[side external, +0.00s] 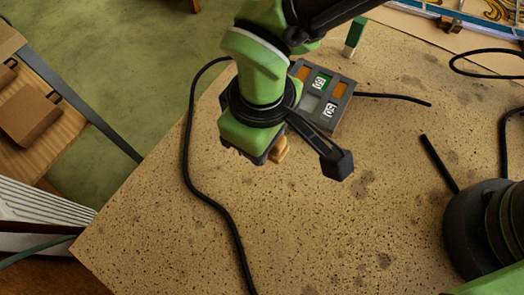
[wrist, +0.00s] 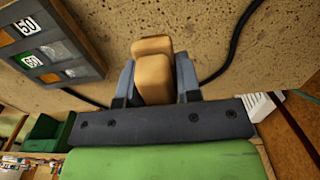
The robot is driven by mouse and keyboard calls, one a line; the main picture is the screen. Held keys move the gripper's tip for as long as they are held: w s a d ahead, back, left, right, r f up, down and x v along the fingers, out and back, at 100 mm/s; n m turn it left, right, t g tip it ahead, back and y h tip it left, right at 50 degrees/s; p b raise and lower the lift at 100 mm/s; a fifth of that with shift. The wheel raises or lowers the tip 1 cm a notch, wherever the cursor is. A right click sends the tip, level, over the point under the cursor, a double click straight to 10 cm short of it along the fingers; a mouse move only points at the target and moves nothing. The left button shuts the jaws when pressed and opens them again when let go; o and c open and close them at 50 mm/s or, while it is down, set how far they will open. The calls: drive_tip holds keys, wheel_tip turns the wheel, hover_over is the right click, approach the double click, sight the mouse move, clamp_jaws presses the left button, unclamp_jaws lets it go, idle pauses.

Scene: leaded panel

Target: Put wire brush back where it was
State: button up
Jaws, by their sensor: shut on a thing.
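My gripper (side external: 264,152) is shut on a tan wooden block-like piece, which I take to be the wire brush (wrist: 153,72). In the wrist view it sits between the two grey fingers, and no bristles show. In the side view only a small end of the wire brush (side external: 282,149) shows below my gripper, over the speckled bench top (side external: 300,225). I cannot tell whether it touches the bench.
A dark grey tray (side external: 343,88) with orange, green and grey patches and number labels lies just behind my gripper; it shows at left in the wrist view (wrist: 90,42). A black cable (side external: 188,130) runs left of my gripper. A green-and-white block (side external: 355,35) stands farther back.

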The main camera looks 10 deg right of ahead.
drive_tip(key=shift+f, duration=2.8)
drive_tip(key=shift+f, duration=0.15)
drive_tip(key=o, duration=1)
drive_tip(key=shift+c, duration=0.2)
wheel_tip(320, 180, up, 12)
drive_tip(key=shift+r, duration=0.2)
